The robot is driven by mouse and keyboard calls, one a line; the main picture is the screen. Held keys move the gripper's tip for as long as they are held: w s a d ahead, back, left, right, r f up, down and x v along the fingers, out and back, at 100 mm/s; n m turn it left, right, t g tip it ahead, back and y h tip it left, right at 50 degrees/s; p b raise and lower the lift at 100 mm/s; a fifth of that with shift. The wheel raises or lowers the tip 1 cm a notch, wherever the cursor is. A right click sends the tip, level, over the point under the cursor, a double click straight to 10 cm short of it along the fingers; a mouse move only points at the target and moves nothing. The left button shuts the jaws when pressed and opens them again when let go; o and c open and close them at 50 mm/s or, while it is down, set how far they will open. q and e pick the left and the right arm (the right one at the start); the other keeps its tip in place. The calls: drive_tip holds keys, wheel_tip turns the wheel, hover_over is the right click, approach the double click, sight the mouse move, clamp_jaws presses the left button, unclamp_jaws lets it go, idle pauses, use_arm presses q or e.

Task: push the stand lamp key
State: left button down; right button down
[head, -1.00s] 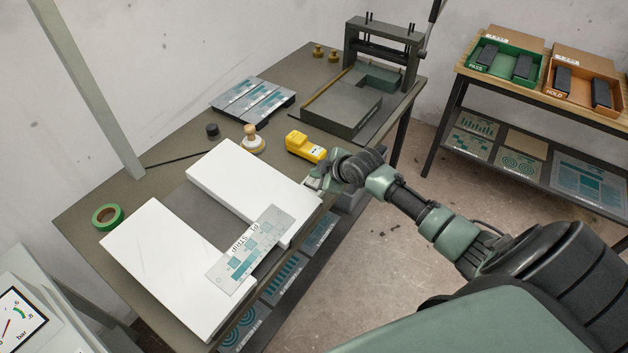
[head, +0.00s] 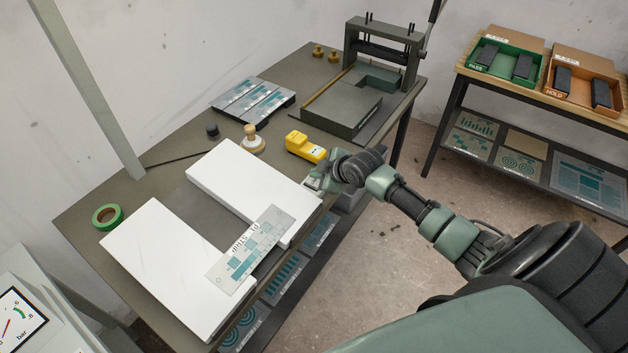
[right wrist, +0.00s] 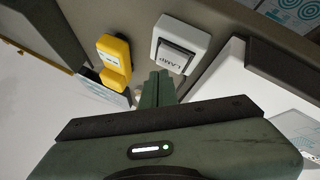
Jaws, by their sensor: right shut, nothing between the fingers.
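The lamp key (right wrist: 180,48) shows in the right wrist view as a white-framed rocker with a grey face, marked LAMP, on the edge of the table. My right gripper (right wrist: 160,78) is shut and empty, its fingertips close below the key and slightly to its left. I cannot tell whether they touch it. In the head view my right gripper (head: 316,184) is at the table's front edge, beside the corner of a white panel, and the key is hidden there. My left gripper is in neither view.
Two white panels (head: 165,262) lie on the table, with a printed strip (head: 240,262) across them. A yellow device (head: 305,146) and a wooden-handled stamp (head: 252,140) stand behind. A grey press (head: 345,105) fills the far end. Bare floor lies right of the table.

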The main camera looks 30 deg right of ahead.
sight(317, 183)
idle(0.3)
drive_tip(key=shift+f, duration=0.6)
idle(0.3)
drive_tip(key=shift+r+p, duration=0.45)
drive_tip(key=shift+r, duration=0.15)
drive_tip(key=shift+r, duration=0.1)
wheel_tip(317, 183, up, 6)
drive_tip(key=p, duration=0.6)
